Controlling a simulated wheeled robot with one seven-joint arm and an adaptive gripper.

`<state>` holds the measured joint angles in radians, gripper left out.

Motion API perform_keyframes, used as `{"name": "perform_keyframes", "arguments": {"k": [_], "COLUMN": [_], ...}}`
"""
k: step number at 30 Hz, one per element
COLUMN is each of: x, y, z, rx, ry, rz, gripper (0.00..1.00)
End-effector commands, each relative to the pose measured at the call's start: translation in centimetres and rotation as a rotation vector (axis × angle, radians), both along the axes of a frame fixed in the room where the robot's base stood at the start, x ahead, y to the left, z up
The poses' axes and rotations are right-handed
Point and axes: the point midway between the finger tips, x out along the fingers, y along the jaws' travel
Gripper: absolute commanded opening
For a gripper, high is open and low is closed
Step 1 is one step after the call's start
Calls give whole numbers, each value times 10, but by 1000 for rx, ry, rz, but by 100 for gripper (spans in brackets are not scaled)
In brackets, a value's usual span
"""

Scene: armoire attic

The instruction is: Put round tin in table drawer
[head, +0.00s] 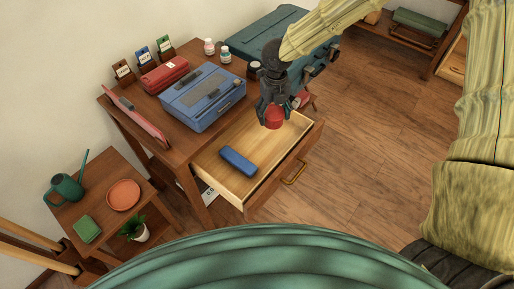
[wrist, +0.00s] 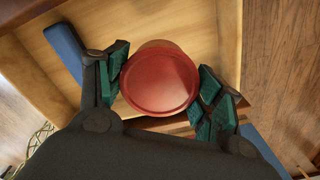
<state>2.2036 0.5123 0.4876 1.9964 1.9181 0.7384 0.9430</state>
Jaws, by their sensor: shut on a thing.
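The round tin (head: 274,117) is red, and my gripper (head: 273,106) is shut on it. In the wrist view the tin (wrist: 160,80) sits between the green finger pads, with its flat round face toward the camera. The table drawer (head: 218,168) is pulled open, and its light wooden inside shows. In the head view the tin appears over the back right part of the drawer. In the wrist view the drawer floor (wrist: 190,22) lies behind the tin. I cannot tell the exact gap between tin and floor.
A blue case (head: 238,161) lies in the drawer's front left part; the rest of its floor looks clear. On the table (head: 179,140) stand a blue toolbox (head: 203,97), a red box (head: 164,75) and small bottles. A teal case (head: 265,42) is behind my arm.

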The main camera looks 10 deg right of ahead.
Motion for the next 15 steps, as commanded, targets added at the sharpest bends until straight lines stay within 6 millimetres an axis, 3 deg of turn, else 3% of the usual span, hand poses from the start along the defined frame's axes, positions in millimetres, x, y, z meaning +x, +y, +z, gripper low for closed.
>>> {"name": "perform_keyframes", "arguments": {"k": [15], "x": [0], "y": [0], "z": [-62], "rx": [-1], "ry": [1], "rz": [-4], "gripper": [42]}}
